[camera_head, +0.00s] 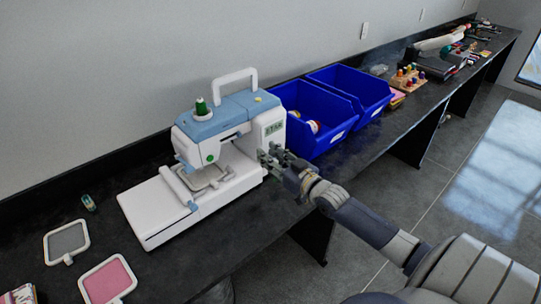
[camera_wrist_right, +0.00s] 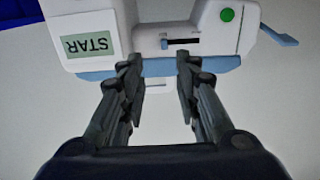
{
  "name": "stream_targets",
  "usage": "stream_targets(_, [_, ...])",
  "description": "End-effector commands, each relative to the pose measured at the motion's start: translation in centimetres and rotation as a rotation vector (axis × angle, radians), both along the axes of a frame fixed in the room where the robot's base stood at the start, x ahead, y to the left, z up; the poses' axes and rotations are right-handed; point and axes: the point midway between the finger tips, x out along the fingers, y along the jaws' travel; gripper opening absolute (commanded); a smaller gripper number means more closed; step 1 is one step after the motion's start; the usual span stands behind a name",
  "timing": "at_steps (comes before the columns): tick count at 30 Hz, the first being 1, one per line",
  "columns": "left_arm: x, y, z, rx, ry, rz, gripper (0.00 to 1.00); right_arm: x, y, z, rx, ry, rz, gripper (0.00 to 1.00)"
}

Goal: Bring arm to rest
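My right arm (camera_head: 365,222) reaches in from the lower right of the head view over the counter. My right gripper (camera_head: 272,158) is beside the right side of a white and blue sewing machine (camera_head: 243,108). In the right wrist view the gripper (camera_wrist_right: 158,80) is open, with a gap between its fingers and nothing held. The machine's front, with a STAR label (camera_wrist_right: 90,45), a slider and a green button (camera_wrist_right: 227,15), lies beyond the fingertips. I cannot tell whether the fingers touch the machine. My left gripper is not in view.
Two blue bins (camera_head: 325,132) stand right of the machine on the long black counter (camera_head: 255,228). A grey hoop (camera_head: 66,241) and a pink hoop (camera_head: 107,281) lie at the left. A thread stand (camera_head: 407,79) and tools sit farther along. Open floor lies right.

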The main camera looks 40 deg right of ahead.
Motion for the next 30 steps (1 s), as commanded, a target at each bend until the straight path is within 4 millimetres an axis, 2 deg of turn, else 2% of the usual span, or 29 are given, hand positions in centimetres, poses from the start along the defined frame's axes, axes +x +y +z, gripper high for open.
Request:
stream_targets(8, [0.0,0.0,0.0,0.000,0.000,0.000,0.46,0.0,0.0,0.0,0.000,0.000,0.000,0.30])
stream_targets(11, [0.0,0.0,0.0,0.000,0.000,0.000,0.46,-0.2,0.5,-0.5,0.000,0.016,0.005,0.30])
stream_targets(14, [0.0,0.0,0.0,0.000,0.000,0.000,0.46,-1.0,2.6,-2.5,-0.005,0.084,0.024,0.30])
stream_targets(16, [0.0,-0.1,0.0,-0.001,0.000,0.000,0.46,-2.2,5.0,-4.7,-0.015,0.166,0.045,0.30])
stream_targets(20, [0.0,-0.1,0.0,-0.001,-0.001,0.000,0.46,-5.8,10.1,-9.1,-0.046,0.358,0.088,0.30])
stream_targets(24, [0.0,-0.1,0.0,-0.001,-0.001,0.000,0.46,-10.7,14.5,-12.6,-0.090,0.558,0.117,0.30])
stream_targets(30, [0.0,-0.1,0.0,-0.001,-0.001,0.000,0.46,-18.5,18.5,-15.1,-0.143,0.827,0.123,0.30])
